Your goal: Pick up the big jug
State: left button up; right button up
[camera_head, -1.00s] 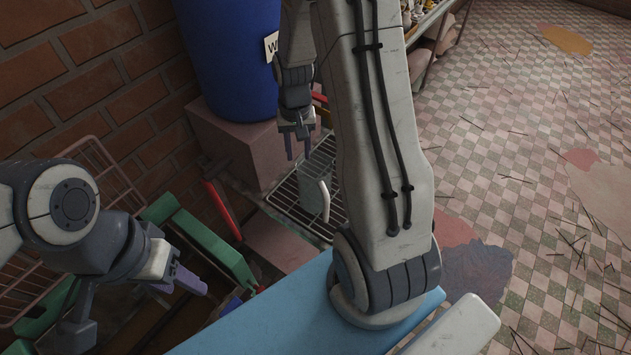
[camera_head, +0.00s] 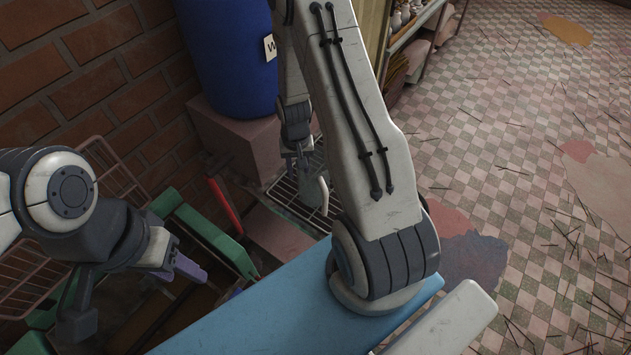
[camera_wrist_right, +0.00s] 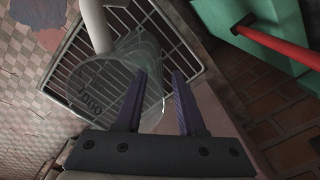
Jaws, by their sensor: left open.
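The big jug is clear with a pale handle, and stands on a wire rack. In the head view, its handle (camera_head: 322,192) shows below my right gripper (camera_head: 300,158), and my arm hides part of it. In the right wrist view, the clear jug (camera_wrist_right: 108,88) with dark markings lies to the left of my right gripper's fingers (camera_wrist_right: 160,98). Those fingers are apart, and the left one overlaps the jug's edge in the picture. I cannot tell whether they touch it. My left gripper (camera_head: 190,270) is open and empty at the left, far from the jug.
The wire rack (camera_head: 283,195) sits beside a pink block (camera_head: 235,140) under a blue barrel (camera_head: 232,60). A red bar (camera_head: 225,207) and green frame (camera_head: 205,232) lie to the left. A brick wall (camera_head: 80,75) stands behind. Open tiled floor (camera_head: 520,160) is at right.

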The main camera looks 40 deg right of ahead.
grip_shut()
dwell(1.4)
